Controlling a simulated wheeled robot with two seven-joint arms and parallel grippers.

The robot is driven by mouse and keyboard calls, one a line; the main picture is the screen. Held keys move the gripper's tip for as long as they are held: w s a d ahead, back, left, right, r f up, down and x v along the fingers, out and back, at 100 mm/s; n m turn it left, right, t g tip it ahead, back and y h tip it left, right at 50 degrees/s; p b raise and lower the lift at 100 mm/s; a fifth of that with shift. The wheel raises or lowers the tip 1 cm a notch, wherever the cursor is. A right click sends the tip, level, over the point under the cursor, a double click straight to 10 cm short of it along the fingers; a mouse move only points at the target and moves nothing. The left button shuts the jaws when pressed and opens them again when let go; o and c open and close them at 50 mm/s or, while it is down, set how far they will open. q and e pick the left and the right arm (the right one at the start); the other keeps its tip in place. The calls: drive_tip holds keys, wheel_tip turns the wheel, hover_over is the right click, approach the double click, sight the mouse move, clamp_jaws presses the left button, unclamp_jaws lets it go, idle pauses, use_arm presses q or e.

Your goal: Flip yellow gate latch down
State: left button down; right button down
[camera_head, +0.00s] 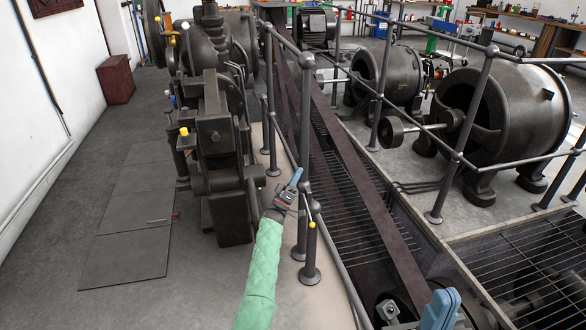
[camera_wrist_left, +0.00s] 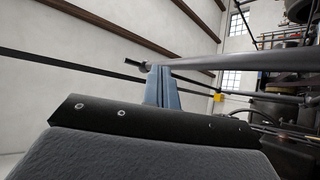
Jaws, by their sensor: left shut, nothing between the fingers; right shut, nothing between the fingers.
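A small yellow-tipped latch (camera_head: 312,225) is on the short railing post right of my left gripper. Its thin rod runs up and left from the yellow tip, which is at the low end. My left gripper (camera_head: 296,178) is shut and empty, close to the upright railing post and above and left of the yellow tip. In the left wrist view its blue fingers (camera_wrist_left: 161,87) are together just beside a grey rail (camera_wrist_left: 230,65); contact cannot be told. My right gripper (camera_head: 440,308) is partly in view at the bottom right, shut and empty.
Grey railings (camera_head: 460,155) border a grated pit with a long dark belt (camera_head: 365,190). A dark machine (camera_head: 220,140) stands left of my left gripper. Large dynamos (camera_head: 510,115) stand at the right. The floor (camera_head: 50,215) at the far left is clear.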

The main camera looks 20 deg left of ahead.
use_arm(q)
drive_tip(key=shift+w+a+r, duration=0.1)
drive_tip(key=shift+a+r, duration=0.75)
